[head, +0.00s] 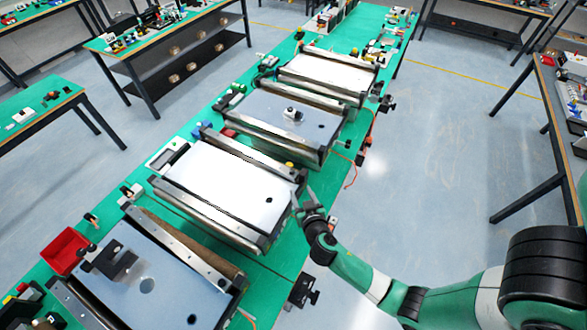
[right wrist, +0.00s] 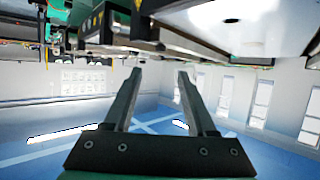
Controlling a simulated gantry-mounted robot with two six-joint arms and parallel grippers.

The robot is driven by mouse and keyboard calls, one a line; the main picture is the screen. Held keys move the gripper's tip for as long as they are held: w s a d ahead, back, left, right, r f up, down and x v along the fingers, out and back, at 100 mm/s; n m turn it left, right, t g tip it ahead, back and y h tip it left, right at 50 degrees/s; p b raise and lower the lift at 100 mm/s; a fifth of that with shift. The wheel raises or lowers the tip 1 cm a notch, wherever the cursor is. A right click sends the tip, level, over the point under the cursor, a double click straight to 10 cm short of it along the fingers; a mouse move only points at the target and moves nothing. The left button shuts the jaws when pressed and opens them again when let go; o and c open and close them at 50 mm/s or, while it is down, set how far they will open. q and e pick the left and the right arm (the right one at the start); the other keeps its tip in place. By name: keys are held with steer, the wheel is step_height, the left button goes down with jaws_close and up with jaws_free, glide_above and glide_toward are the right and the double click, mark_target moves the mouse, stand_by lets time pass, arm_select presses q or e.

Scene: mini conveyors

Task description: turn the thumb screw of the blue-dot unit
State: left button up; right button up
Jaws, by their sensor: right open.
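Several mini conveyor units stand in a row on a green bench in the head view. My right gripper (head: 302,198) is at the right side of the white-belted unit (head: 225,185), close to its right end. In the right wrist view my right gripper (right wrist: 159,73) is open, with nothing between its fingers, below the underside of a unit. I cannot make out a blue dot for certain. Any screw by my gripper is hidden or too small to tell. My left gripper is not in view.
A red bin (head: 64,250) stands at the bench's left edge. An orange cable (head: 351,174) hangs off the right edge. Other benches stand left and right. The floor (head: 440,150) right of the conveyors is clear apart from my arm.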

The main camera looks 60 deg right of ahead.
mark_target(293, 172)
steer(key=b+x, duration=0.1)
steer(key=x, duration=1)
steer(key=shift+w+d, duration=0.2)
jaws_close()
